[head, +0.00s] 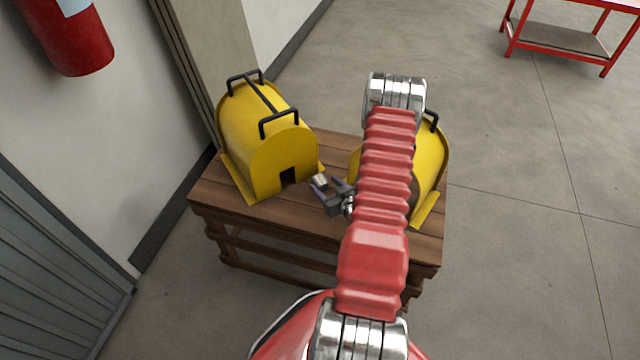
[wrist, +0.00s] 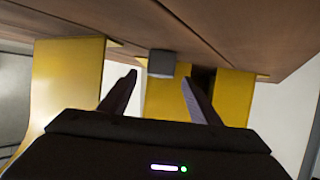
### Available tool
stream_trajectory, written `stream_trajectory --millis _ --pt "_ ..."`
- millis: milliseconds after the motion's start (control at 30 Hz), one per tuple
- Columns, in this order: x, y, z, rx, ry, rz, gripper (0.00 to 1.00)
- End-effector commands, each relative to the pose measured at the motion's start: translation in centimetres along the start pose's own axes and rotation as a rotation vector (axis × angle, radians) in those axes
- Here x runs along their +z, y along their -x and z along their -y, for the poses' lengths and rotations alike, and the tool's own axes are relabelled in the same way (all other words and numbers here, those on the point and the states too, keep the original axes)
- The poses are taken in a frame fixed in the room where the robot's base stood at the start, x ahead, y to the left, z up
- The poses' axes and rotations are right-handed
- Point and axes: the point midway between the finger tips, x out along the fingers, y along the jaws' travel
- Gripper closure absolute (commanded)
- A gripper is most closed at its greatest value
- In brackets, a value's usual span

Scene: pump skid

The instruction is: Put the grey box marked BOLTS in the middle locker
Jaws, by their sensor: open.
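A small grey box (head: 320,181) sits on the wooden bench, just in front of the left yellow cover. It also shows in the wrist view (wrist: 162,63), ahead of my fingertips and roughly between them. No marking can be read on it. My gripper (head: 329,188) is open and empty, low over the bench, with its fingers pointing at the box. In the wrist view my gripper (wrist: 159,79) shows both fingers spread, with a gap between them and the box. I cannot make out a middle locker in either view.
The wooden bench (head: 225,200) carries a left yellow cover (head: 262,135) with black handles and a dark opening, and a right yellow cover (head: 432,155) partly behind my arm. A red extinguisher (head: 70,35), grey slatted panel (head: 50,260) and red table (head: 560,40) stand around.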

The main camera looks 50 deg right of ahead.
Motion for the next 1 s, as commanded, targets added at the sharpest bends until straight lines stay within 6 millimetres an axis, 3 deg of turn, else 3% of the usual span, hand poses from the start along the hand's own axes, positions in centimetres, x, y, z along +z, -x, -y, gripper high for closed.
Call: stream_trajectory --millis 233,600,1000 --pt "0.1 -0.8 0.1 -0.002 0.001 0.000 0.43" --pt "0.1 -5.0 0.0 -0.002 0.002 0.000 0.43" --pt "0.1 -5.2 0.0 -0.001 0.001 0.000 0.43"
